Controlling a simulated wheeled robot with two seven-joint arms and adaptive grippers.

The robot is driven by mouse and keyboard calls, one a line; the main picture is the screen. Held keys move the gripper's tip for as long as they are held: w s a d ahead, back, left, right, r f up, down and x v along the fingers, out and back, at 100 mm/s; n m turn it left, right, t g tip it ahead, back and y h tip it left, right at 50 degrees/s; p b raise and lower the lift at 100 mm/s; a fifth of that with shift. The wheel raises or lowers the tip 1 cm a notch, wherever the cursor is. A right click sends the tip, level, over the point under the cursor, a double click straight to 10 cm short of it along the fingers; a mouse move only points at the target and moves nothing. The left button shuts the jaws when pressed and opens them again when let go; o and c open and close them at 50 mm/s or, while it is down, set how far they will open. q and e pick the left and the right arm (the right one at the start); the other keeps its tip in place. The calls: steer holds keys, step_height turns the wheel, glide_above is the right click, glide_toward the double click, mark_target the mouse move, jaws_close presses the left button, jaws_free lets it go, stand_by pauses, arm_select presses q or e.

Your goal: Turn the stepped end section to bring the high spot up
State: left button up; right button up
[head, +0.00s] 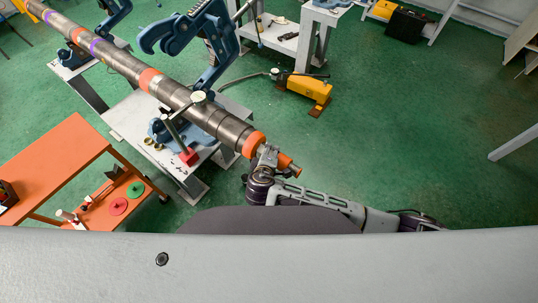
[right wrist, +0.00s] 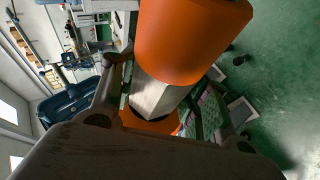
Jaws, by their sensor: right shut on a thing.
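The long pipe (head: 222,125) runs from the upper left down to the lower middle of the head view. Its near end has an orange collar (head: 254,144), then a narrower stepped end section with an orange tip (head: 289,165). My right gripper (head: 268,156) is shut on this end section, just past the collar. In the right wrist view, the fingers lie on either side of a bare, flat-sided metal part (right wrist: 158,98), between a large orange piece (right wrist: 192,38) and another orange piece below. I cannot tell where the high spot is. My left gripper is not in view.
Blue pipe vises (head: 195,40) on pale stands hold the pipe. A dial gauge (head: 199,98) on a red-based stand (head: 188,156) is at the pipe. An orange cart (head: 60,160) stands left; a yellow pump (head: 308,88) is on the floor.

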steer(key=shift+f+n+t+h+b, duration=0.3)
steer(key=shift+t+h+b, duration=0.2)
steer(key=shift+t+b, duration=0.45)
steer(key=shift+n+t+h+b, duration=0.35)
steer(key=shift+t+b, duration=0.4)
steer(key=shift+t, duration=0.3)
steer(key=shift+r, duration=0.1)
steer(key=o, duration=1)
steer(key=shift+r, duration=0.1)
